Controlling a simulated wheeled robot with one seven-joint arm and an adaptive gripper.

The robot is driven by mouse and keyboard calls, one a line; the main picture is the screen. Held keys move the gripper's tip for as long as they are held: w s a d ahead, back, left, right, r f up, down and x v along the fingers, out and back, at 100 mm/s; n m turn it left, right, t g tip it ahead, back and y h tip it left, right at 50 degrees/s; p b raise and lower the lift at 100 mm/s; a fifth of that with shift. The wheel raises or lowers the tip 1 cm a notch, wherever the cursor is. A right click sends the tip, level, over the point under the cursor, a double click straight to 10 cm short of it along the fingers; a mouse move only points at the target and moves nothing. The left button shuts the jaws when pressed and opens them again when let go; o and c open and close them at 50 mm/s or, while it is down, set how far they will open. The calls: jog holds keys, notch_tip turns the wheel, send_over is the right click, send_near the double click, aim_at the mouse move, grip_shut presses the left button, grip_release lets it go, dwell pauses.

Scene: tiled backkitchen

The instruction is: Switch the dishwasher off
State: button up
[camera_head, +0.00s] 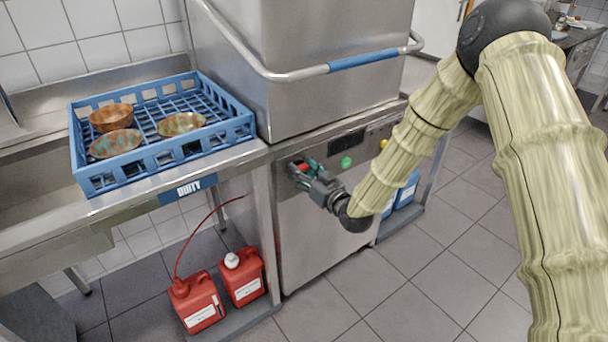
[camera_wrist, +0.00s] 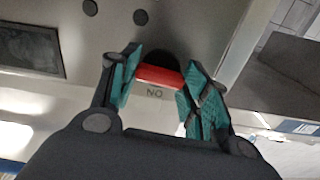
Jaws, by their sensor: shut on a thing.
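The dishwasher (camera_head: 320,240) is a steel hood machine with a front control strip below the hood. On the strip's left end is a red switch (camera_wrist: 160,77) on a dark round mount, with lettering beside it that reads "NO" or an upside-down "ON" in the wrist view. My gripper (camera_head: 305,168) is at this switch, and its teal-padded fingers (camera_wrist: 157,88) stand on both sides of the red part, shut on it. The strip also has a dark display (camera_head: 347,142) and a green button (camera_head: 346,162).
A blue rack (camera_head: 160,160) with several bowls stands on the steel counter marked "DIRTY" at left. Two red canisters (camera_head: 200,303) stand below, one with a red hose. Blue containers (camera_head: 406,190) stand at the machine's right. The tiled floor in front is free.

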jog(key=shift+f+n, duration=0.1)
jog(key=shift+n, duration=0.5)
jog(key=o, duration=1)
jog(key=v, duration=1.2)
